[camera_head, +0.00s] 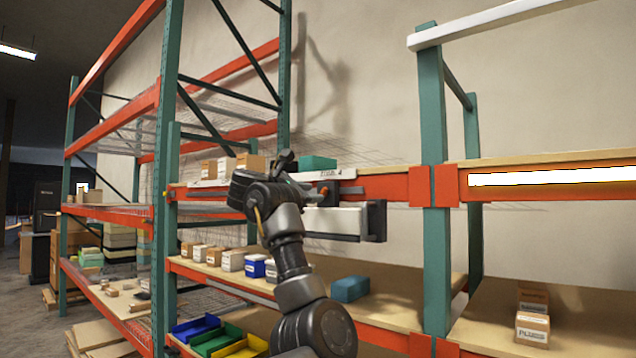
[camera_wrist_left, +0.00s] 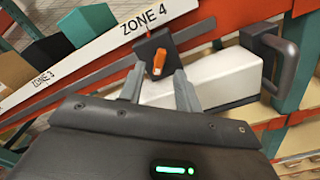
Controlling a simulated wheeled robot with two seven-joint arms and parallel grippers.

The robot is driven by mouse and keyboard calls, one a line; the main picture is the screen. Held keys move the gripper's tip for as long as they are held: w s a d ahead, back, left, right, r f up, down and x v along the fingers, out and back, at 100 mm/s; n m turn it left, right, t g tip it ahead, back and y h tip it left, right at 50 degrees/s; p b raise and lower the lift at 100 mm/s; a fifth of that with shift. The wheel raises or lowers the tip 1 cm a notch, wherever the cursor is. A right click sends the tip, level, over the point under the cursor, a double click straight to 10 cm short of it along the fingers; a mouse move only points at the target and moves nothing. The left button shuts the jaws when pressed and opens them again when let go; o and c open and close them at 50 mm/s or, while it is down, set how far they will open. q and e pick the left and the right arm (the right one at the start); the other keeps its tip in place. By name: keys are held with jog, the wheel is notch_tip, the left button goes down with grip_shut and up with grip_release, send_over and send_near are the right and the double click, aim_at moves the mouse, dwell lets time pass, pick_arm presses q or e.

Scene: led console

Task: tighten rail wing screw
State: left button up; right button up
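The wing screw (camera_wrist_left: 158,62) is a small orange piece on a dark block (camera_wrist_left: 154,44) at the rail, near the top middle of the left wrist view. In the head view my left arm partly hides the rail and the screw area. My right gripper is not in view.
A white box (camera_head: 335,221) with a dark handle (camera_head: 376,221) sits just below the rail. A teal box (camera_head: 318,163) and cartons (camera_head: 250,163) stand on the shelf above. A lit strip (camera_head: 552,176) is on the right beam. A green upright (camera_head: 433,190) stands right of the box.

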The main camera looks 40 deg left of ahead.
pick_arm(q)
jog(key=shift+w+r+p, duration=0.2)
jog(key=shift+w+p, duration=0.3)
jog(key=shift+w, duration=0.55)
jog(key=shift+w+f, duration=0.15)
jog(key=shift+w, duration=0.25)
grip_shut()
